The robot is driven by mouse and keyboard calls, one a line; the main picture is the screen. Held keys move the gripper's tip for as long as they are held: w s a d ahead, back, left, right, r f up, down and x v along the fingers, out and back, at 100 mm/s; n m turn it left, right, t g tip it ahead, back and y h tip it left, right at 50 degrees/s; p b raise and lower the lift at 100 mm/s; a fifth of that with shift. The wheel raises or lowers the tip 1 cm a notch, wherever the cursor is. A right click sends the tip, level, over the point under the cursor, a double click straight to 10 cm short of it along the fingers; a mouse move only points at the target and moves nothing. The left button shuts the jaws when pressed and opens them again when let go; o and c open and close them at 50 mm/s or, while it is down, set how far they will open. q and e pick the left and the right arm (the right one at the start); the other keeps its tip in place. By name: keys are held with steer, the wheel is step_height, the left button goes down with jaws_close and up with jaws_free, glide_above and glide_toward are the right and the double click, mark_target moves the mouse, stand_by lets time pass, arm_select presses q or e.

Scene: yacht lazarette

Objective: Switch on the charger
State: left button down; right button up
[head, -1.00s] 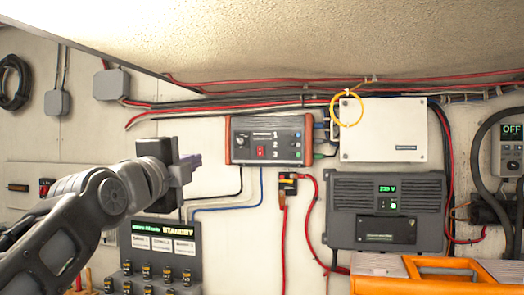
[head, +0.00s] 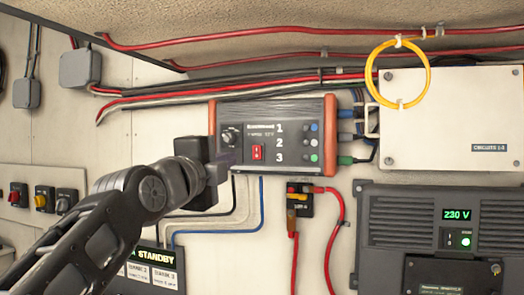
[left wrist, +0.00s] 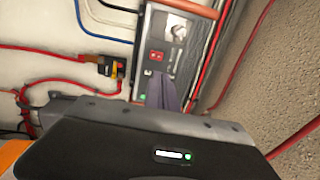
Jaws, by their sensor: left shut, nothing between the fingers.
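The charger appears to be the grey box with orange-red end caps (head: 272,112) on the wall, with a round knob, numbers 1 to 3 and small lamps or buttons. Its red rocker switch (head: 257,152) sits low on the front; I cannot tell its position. In the left wrist view the box (left wrist: 177,35) and red switch (left wrist: 156,56) show beyond my fingers. My left gripper (head: 228,164) is shut and empty, its tips just left of the switch and near the box's lower left part. Contact is not clear. My right gripper is not in view.
A dark unit reading 230 V (head: 400,222) and a white box (head: 445,135) with a yellow ring (head: 427,75) are to the right. A STANDBY panel (head: 150,256) is below. Cables run under the charger, and small switches (head: 45,199) line the left wall.

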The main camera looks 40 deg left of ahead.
arm_select(q)
steer(key=p, duration=0.7)
glide_toward(256, 147)
steer(key=x, duration=0.6)
steer(key=shift+d+r, duration=0.1)
steer(key=shift+r, duration=0.1)
steer(key=shift+w+f+p, duration=0.1)
steer(key=shift+w+p, duration=0.3)
steer(key=shift+w, duration=0.05)
steer(key=shift+a, duration=0.2)
